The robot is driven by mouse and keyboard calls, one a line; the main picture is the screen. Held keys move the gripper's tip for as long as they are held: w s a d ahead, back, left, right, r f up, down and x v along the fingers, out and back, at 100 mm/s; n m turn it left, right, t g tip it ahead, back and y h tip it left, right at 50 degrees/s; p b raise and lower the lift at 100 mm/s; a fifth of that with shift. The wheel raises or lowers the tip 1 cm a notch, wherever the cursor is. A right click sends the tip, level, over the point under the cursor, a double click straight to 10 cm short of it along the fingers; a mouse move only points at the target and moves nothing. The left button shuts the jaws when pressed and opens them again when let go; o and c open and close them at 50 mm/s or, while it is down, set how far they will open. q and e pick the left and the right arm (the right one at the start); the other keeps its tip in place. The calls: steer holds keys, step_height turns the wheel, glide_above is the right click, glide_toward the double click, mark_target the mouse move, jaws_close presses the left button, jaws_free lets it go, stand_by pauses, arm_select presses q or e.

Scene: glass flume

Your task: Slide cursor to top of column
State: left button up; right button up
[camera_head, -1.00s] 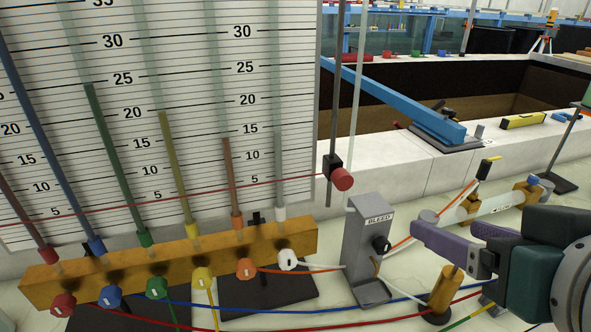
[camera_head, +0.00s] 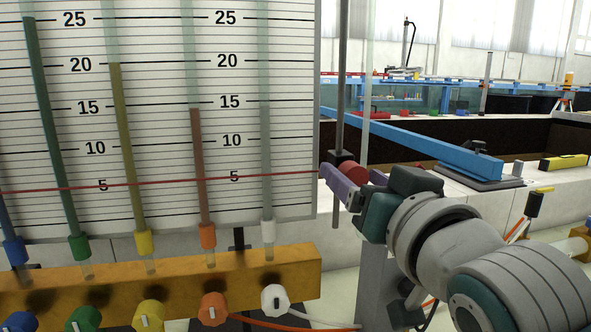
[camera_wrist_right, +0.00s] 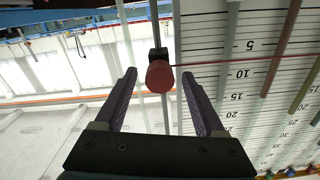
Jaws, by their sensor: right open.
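The cursor is a black block with a round red knob (camera_head: 353,170) on a dark vertical rod (camera_head: 343,80) at the board's right edge. Its thin red line (camera_head: 150,187) crosses the white scale board (camera_head: 290,110) near the 5 marks. Blue, green (camera_head: 45,120), yellow (camera_head: 126,140) and orange (camera_head: 202,160) liquid columns stand before the board, with a pale tube (camera_head: 266,120) at right. My right gripper (camera_head: 356,178) is open at the knob. In the right wrist view the knob (camera_wrist_right: 159,77) lies between its spread fingertips; I cannot tell whether they touch it. My left gripper is out of view.
A wooden manifold (camera_head: 160,285) with coloured valve knobs runs below the columns. A grey bleed post (camera_head: 375,275) stands under my right arm. A blue beam (camera_head: 440,148) lies on the white wall behind. The rod is clear above the cursor.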

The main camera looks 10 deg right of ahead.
mark_target(345, 169)
steer(key=shift+w+a, duration=0.1)
steer(key=shift+w, duration=2.05)
steer(key=shift+c, duration=0.3)
jaws_close()
